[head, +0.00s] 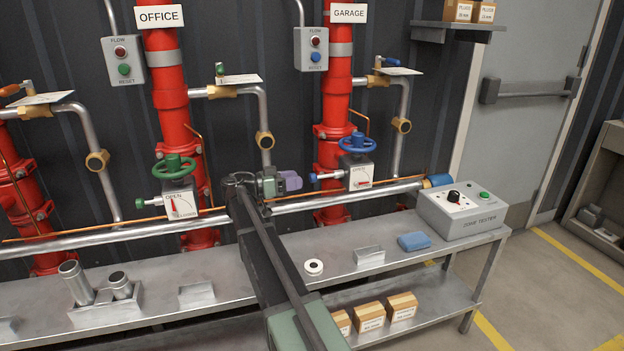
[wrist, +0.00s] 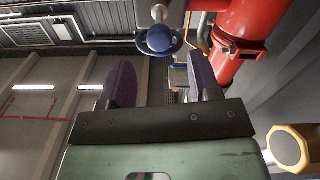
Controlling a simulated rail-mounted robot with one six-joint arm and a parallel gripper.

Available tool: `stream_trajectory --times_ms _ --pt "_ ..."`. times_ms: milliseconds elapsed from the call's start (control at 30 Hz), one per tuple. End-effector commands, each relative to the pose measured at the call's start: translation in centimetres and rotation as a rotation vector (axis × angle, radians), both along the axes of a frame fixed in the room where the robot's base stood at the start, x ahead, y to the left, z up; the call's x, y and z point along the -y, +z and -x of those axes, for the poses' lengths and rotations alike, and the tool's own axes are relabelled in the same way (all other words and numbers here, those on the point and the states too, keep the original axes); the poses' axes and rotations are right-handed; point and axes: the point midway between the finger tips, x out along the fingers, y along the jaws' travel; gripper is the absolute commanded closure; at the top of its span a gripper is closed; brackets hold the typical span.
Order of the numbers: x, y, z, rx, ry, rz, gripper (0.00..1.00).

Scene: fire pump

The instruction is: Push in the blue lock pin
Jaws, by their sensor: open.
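The blue lock pin (head: 313,178) has a blue knob on a silver shaft. It sticks out leftward from the white indicator box (head: 360,176) under the blue handwheel (head: 357,143) on the GARAGE riser. My gripper (head: 293,181), with purple fingers, is just left of the knob and points toward it; a small gap shows between them. In the wrist view the knob (wrist: 160,39) appears above and between the fingertips of my open, empty gripper (wrist: 162,66). The knob does not appear to touch either finger.
A red riser (head: 332,100) stands behind the valve. A silver horizontal pipe (head: 345,193) runs just below my gripper. The bench (head: 335,250) holds a blue cloth (head: 414,241), a tape roll (head: 313,267) and a zone tester (head: 460,212). The green-wheeled OFFICE valve (head: 174,167) is to the left.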

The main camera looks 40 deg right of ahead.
Motion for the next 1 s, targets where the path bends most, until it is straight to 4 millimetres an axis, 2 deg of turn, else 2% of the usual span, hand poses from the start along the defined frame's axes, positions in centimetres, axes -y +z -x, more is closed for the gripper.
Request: stream_trajectory --times_ms 100,233,367,567,667,933,1000 --pt "2.7 0.0 1.1 -0.001 -0.002 -0.001 0.43" --pt "4.8 0.0 1.9 -0.001 -0.001 -0.001 0.43" --pt "5.7 0.0 2.2 -0.001 0.000 -0.001 0.43" --pt "5.8 0.0 2.2 -0.001 0.001 -0.001 0.43" --pt "5.8 0.0 2.2 -0.001 0.001 -0.002 0.55" --pt "5.7 0.0 2.2 -0.001 0.001 -0.002 0.97" --pt "5.7 0.0 2.2 -0.001 0.001 -0.002 1.00"
